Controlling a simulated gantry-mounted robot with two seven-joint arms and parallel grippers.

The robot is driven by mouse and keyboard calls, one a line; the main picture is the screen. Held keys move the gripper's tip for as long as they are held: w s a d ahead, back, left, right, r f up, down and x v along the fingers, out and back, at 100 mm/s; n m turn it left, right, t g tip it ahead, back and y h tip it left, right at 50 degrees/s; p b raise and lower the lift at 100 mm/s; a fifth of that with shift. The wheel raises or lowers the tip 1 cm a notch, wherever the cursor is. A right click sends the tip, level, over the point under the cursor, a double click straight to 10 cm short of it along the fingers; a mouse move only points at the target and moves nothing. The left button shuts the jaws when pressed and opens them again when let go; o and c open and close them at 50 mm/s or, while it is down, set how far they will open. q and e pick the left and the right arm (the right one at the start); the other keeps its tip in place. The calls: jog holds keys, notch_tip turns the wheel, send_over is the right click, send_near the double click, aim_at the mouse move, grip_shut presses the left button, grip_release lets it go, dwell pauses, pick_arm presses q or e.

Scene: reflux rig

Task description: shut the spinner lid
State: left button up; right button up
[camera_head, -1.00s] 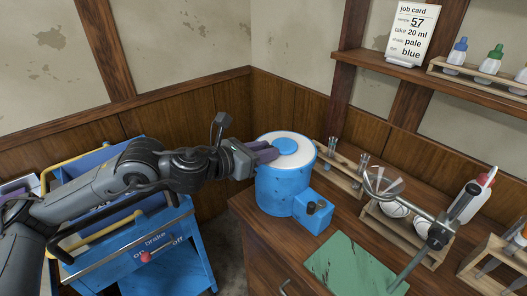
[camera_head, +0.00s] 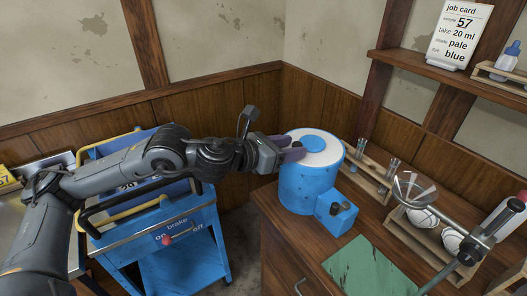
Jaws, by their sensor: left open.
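The spinner (camera_head: 306,190) is a blue round drum with a small blue control box in front. It stands on the wooden bench at the corner. Its lid (camera_head: 333,156) is white with a blue centre and lies flat over the drum's top. My left gripper (camera_head: 297,153) reaches in from the left with its purple fingers at the lid's left edge. It is open, and I cannot tell whether the fingers touch the lid. My right gripper is not in view.
A blue trolley (camera_head: 168,222) with a red brake lever stands below my left arm. Right of the spinner are a tube rack (camera_head: 368,182), a clear funnel on a stand (camera_head: 412,187) and a green mat (camera_head: 366,268). A job card (camera_head: 458,35) stands on the shelf.

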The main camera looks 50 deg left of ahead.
pick_arm(q)
jog(key=b+v, duration=0.8)
jog(key=v, duration=0.2)
jog(key=shift+s, duration=0.2)
jog(key=shift+d+r, duration=0.1)
jog(key=shift+d, duration=0.05)
dwell(0.6)
